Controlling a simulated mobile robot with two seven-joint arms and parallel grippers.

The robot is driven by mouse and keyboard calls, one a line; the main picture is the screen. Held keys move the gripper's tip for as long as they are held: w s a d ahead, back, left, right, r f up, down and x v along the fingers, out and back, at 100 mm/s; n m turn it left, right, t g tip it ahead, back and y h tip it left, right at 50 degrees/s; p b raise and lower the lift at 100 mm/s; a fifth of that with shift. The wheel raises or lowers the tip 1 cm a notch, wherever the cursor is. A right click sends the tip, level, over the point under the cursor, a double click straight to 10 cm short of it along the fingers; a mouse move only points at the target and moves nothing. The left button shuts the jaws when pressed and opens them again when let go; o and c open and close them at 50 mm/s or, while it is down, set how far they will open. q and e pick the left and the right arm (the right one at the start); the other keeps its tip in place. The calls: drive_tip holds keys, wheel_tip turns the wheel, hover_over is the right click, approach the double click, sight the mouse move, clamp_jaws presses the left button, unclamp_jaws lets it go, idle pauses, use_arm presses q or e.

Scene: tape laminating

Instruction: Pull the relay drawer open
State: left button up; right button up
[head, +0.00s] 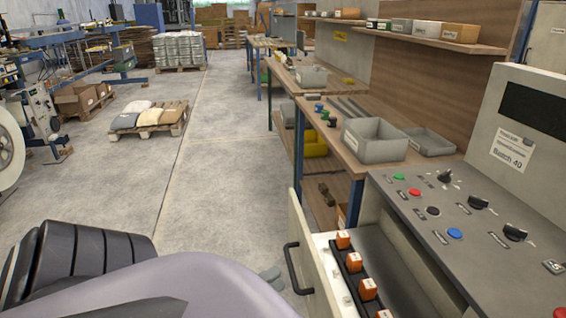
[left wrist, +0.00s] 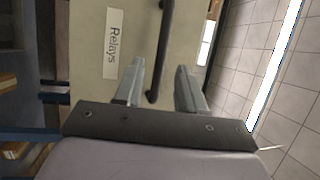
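The relay drawer (head: 318,262) stands pulled out from the control cabinet in the head view, with several orange relays (head: 353,262) in a row inside. Its dark bar handle (head: 293,270) is on the front panel. In the left wrist view, the drawer front (left wrist: 85,40) carries a "Relays" label (left wrist: 113,45), and the handle (left wrist: 165,40) shows ahead. My left gripper (left wrist: 158,88) is open, with the handle's end showing between its two fingers; contact cannot be told. My right gripper is out of view.
The control panel (head: 470,235) with buttons and knobs is at the right. A workbench (head: 350,155) with grey bins (head: 375,140) stands behind it. The concrete floor (head: 215,150) left of the drawer is clear. A pallet with sacks (head: 150,118) lies farther off.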

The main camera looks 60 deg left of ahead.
use_arm(q)
drive_tip(key=shift+s+f, duration=0.2)
drive_tip(key=shift+s, duration=1.2)
